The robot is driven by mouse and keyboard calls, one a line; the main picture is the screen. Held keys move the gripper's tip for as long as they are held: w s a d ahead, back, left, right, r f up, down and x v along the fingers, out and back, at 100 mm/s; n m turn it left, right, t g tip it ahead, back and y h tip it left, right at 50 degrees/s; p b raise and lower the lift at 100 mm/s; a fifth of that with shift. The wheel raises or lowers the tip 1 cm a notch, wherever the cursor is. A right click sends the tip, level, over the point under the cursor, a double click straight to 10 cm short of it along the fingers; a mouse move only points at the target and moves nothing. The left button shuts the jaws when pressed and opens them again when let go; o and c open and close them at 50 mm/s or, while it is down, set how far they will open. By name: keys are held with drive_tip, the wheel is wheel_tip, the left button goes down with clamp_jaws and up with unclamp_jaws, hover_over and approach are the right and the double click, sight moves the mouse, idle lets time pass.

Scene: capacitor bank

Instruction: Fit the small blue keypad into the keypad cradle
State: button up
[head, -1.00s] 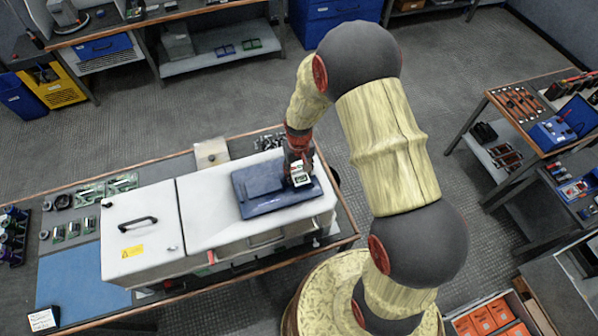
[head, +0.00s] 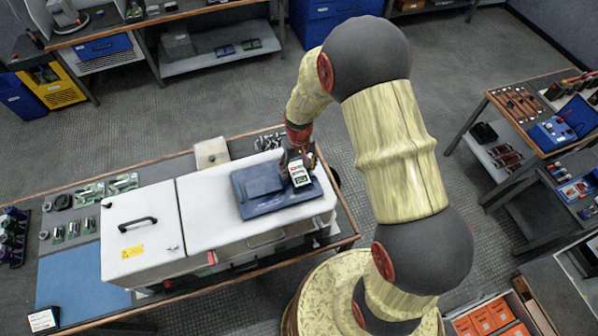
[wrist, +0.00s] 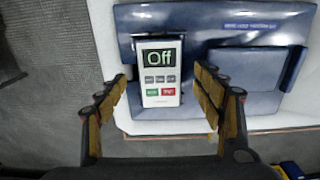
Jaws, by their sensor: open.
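The keypad (wrist: 160,90) has a white face, an "Off" display and green and red buttons. In the wrist view it lies face up at the dark blue panel (wrist: 195,18), left of a raised blue block. It also shows in the head view (head: 300,176) at the right part of the blue panel (head: 255,208). I cannot tell whether it is seated in a cradle or only rests on the panel. My gripper (wrist: 163,78) is open, with one finger on each side of the keypad and a visible gap to both. In the head view my gripper (head: 297,158) is at the keypad's far end.
The panel lies on a white cabinet (head: 205,215) with a black handle (head: 137,224), on a bench. Small parts (head: 122,183) and a blue mat (head: 75,278) are at the bench's left. A tool table (head: 525,110) stands at right, with open floor between.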

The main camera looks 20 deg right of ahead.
wheel_tip(320, 180, up, 10)
drive_tip(key=shift+f, duration=0.25)
drive_tip(key=s+t+b, duration=0.5)
drive_tip(key=s+b, duration=1.6)
drive_tip(key=b, duration=0.5)
drive_tip(key=shift+s+r+t+b, duration=0.25)
drive_tip(key=shift+r+t+b, duration=0.1)
drive_tip(key=shift+r, duration=0.1)
idle(0.4)
